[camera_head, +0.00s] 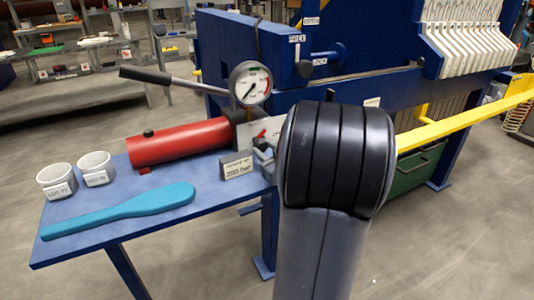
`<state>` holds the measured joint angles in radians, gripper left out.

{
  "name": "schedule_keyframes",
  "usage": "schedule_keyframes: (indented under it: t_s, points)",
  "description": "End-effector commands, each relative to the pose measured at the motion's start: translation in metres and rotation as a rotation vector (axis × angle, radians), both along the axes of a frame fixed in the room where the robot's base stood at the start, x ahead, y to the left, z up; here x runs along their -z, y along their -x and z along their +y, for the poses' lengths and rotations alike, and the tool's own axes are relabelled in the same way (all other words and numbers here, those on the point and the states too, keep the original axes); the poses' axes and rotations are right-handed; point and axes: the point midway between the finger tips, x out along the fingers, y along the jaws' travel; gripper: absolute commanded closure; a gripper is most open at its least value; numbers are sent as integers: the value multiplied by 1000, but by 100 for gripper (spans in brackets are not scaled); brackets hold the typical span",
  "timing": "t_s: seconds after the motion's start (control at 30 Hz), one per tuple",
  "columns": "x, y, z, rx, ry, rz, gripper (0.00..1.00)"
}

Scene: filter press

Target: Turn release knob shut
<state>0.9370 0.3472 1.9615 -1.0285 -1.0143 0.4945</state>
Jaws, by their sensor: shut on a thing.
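The red hand pump (178,146) lies on the blue side shelf, with a round pressure gauge (250,83) above its right end. The release knob (261,133) shows as a small red part against a pale plate below the gauge. My gripper (263,152) shows only as a small grey part at the knob, just left of my arm. It is shut on the knob. My large black and grey arm link hides the rest of the gripper and the area right of the knob. The knob's exact angle is hard to read.
A small sign block (238,165) stands close to the gripper. A teal paddle (120,210) and two white cups (57,181) (96,168) are on the shelf (214,205). The pump's lever (175,80) sticks out left. The blue press and a yellow rail (465,115) stand behind.

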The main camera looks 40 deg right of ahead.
Motion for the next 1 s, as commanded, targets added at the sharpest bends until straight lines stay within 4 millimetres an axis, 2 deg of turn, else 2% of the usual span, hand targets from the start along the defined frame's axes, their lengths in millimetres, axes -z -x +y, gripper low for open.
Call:
schedule_keyframes:
  t_s: [0.4, 0.97, 1.0]
  points:
    - [0, 0, 1, -2, 216, 52, 91]
    - [0, 0, 1, -2, 255, 62, 91]
    - [0, 0, 1, -2, 254, 62, 67]
